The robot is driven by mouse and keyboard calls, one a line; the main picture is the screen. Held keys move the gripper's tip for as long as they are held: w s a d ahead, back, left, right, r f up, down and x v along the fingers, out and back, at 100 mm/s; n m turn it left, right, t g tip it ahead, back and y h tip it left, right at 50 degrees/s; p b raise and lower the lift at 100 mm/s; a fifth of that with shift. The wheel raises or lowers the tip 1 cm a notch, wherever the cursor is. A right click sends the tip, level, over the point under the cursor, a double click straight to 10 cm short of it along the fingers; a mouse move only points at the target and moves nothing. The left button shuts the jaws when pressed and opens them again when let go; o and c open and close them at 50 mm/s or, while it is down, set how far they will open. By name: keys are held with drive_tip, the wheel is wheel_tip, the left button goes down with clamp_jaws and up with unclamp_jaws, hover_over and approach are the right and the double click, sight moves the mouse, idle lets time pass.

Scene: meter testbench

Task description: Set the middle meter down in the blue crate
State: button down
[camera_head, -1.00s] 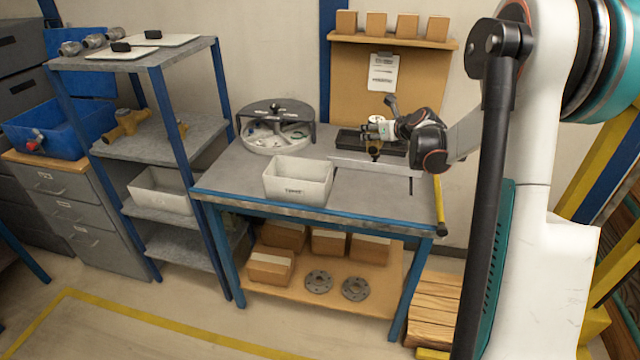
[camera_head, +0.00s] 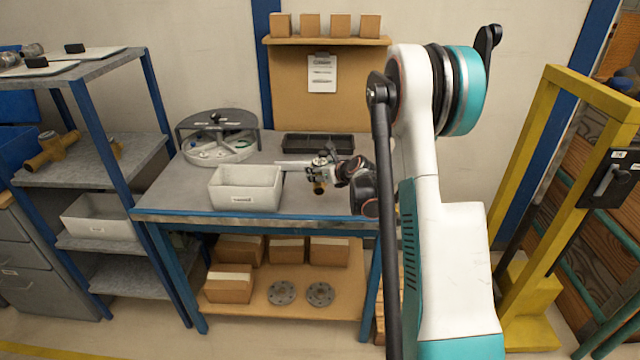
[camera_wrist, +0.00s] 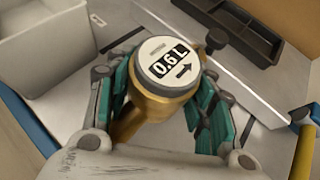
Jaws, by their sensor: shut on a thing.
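My gripper (camera_head: 324,172) is shut on a brass meter (camera_wrist: 163,95) with a round white face reading "0.6L" and an arrow. In the wrist view the green-padded fingers of my gripper (camera_wrist: 165,98) stand on both sides of its body. In the head view the meter (camera_head: 319,187) is small and partly hidden by the gripper, over the workbench between the white bin and my arm. The blue crate (camera_head: 14,150) shows only in part at the left edge of the head view, beyond the shelf; its inside is hidden.
The workbench (camera_head: 180,197) carries a white bin (camera_head: 245,188), a round divided tray (camera_head: 218,150) and a black tray (camera_head: 318,145). A grey shelf rack (camera_head: 105,160) stands between the bench and the blue crate. A yellow frame (camera_head: 535,200) stands at right.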

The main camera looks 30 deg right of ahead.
drive_tip(key=shift+f+b, duration=0.55)
drive_tip(key=shift+f, duration=1.45)
drive_tip(key=shift+f, duration=0.1)
drive_tip(key=c, duration=0.7)
unclamp_jaws()
drive_tip(key=shift+c, duration=0.2)
